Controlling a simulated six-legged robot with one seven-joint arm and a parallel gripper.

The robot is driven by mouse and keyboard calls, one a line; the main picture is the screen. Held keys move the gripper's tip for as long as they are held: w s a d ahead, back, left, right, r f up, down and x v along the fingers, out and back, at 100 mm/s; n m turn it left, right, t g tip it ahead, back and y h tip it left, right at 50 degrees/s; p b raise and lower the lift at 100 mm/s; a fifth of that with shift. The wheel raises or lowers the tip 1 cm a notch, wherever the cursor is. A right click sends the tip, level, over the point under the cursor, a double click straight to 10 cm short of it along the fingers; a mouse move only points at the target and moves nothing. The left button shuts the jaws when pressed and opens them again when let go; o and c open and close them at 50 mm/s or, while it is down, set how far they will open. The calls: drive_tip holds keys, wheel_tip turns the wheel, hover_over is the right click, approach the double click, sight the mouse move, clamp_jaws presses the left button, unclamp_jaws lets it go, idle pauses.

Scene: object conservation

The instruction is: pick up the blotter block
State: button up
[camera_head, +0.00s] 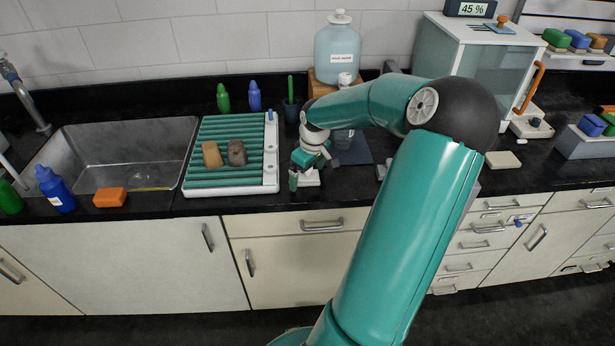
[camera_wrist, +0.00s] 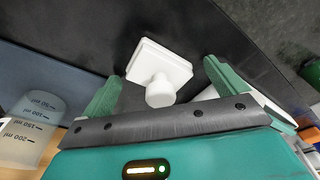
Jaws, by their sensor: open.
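The blotter block appears in the wrist view as a white square block (camera_wrist: 176,60) with a round white knob (camera_wrist: 160,90) on its face. It lies on the black counter. My gripper (camera_wrist: 162,72) is open, with one green finger on each side of the block and knob, and dark counter shows between the fingers and the block. In the head view my gripper (camera_head: 306,165) is low over the counter, just right of the green drying rack. A white part of the block (camera_head: 309,180) shows beneath it; the rest is hidden by the gripper.
A beaker (camera_wrist: 32,122) is close on the left in the wrist view. In the head view, the drying rack (camera_head: 272,150) holds two brownish sponges, a large bottle (camera_head: 337,50) stands behind, and a glass-sided cabinet (camera_head: 490,70) is at right. Bare counter lies in front of the gripper.

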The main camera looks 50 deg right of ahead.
drive_tip(key=c, duration=1.6)
drive_tip(key=shift+r, duration=0.45)
wheel_tip(320, 180, up, 2)
drive_tip(key=shift+r, duration=0.1)
drive_tip(key=a+r, duration=0.3)
drive_tip(key=a, duration=0.1)
drive_tip(key=a+r, duration=0.3)
drive_tip(key=a, duration=0.2)
drive_tip(key=a+r, duration=0.4)
drive_tip(key=a, duration=0.1)
